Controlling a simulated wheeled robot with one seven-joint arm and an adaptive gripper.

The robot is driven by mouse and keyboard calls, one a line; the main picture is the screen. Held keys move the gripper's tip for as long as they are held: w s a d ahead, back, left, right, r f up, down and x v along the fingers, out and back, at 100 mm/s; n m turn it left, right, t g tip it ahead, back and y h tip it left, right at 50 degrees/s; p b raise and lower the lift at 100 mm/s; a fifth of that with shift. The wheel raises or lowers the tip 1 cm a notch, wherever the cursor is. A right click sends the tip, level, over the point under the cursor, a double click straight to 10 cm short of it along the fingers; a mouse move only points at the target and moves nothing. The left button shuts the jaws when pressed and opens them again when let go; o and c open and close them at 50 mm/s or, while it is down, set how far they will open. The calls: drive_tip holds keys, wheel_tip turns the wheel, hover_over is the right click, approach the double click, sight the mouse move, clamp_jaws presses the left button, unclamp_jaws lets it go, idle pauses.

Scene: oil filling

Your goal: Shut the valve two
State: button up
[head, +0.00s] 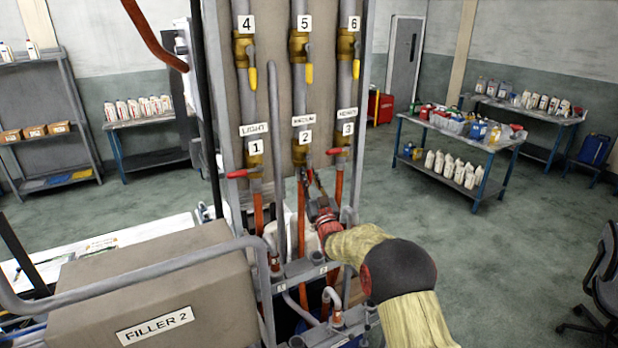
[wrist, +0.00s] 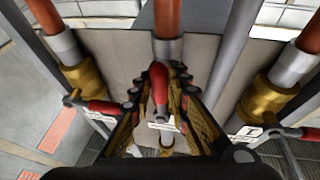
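Valve two sits on the middle pipe under the label "2" (head: 305,137) in the head view. My gripper (head: 309,178) is in front of it and hides much of the valve. In the wrist view the red handle of valve two (wrist: 159,82) lies in line with its pipe (wrist: 167,18). My gripper (wrist: 163,78) has its two fingers apart, one on each side of the handle. A narrow gap seems to show beside the handle; whether a finger touches it I cannot tell.
The red handles of valve one (head: 243,173) and valve three (head: 337,151) stick out sideways close to my gripper. Yellow-handled valves, such as valve five (head: 309,73), are above. The grey rail (head: 150,265) and Filler 2 box (head: 160,290) stand at front left.

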clamp_jaws()
idle(0.3)
